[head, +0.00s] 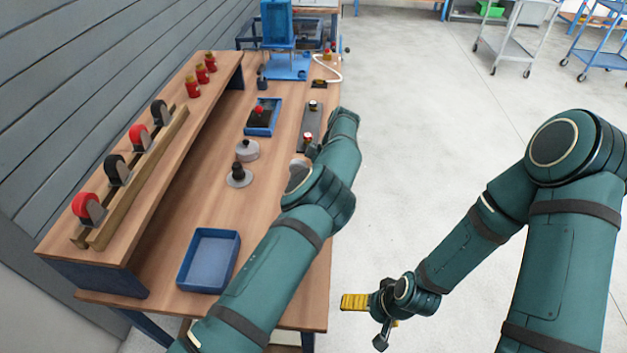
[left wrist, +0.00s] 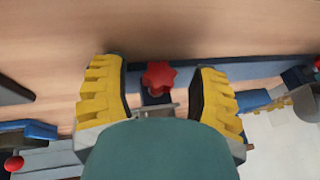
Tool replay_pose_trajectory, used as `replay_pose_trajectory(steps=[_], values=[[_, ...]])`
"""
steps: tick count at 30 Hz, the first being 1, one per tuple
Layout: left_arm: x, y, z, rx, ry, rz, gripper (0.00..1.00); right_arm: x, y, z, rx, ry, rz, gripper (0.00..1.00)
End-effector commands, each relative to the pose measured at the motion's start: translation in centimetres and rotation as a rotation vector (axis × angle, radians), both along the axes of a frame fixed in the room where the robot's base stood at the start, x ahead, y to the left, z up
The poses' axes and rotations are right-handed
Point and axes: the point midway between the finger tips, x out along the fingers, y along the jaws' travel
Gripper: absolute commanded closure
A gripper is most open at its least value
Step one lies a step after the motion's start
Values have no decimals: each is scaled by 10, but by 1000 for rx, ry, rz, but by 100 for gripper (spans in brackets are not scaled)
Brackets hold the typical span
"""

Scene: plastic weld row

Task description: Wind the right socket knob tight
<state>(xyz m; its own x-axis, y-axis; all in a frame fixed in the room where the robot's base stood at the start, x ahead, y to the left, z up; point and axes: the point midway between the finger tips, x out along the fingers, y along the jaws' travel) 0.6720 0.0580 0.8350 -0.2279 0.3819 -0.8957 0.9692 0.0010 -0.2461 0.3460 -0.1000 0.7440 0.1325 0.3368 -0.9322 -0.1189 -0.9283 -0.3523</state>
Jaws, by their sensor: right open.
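In the left wrist view a red star-shaped knob (left wrist: 158,76) sits between the yellow fingers of my left gripper (left wrist: 160,88). The fingers are open, with a gap on each side of the knob. In the head view two small fittings with red parts, one near (head: 307,137) and one far (head: 313,105), stand on a dark strip (head: 311,122) at the bench's right edge. I cannot tell which one is the knob in the wrist view. My left arm hides its own gripper there. My right gripper (head: 354,302) is open and empty, off the bench's near right corner.
The wooden bench (head: 270,215) carries a blue tray (head: 208,262), a dark knob on a round base (head: 239,175), a grey round part (head: 247,150) and a blue box (head: 262,117). A raised shelf (head: 150,205) with red and black rolls runs along the left. Open floor lies right.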

Motion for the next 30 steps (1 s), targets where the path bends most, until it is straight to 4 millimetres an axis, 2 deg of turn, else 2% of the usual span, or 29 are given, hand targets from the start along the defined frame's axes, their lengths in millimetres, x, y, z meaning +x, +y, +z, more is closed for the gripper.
replay_pose_trajectory(steps=[5, 8, 21, 30], values=[[1, 0, 4, 0, -3, -1, 40, 0, 0, 0, 0, 0, 0, 0], [1, 0, 14, -1, -5, -1, 40, 0, 0, 0, 0, 0, 0, 0], [0, 0, 88, -2, -3, -1, 40, 0, 0, 0, 0, 0, 0, 0], [0, 0, 101, 0, 0, 0, 40, 0, 0, 0, 0, 0, 0, 0]])
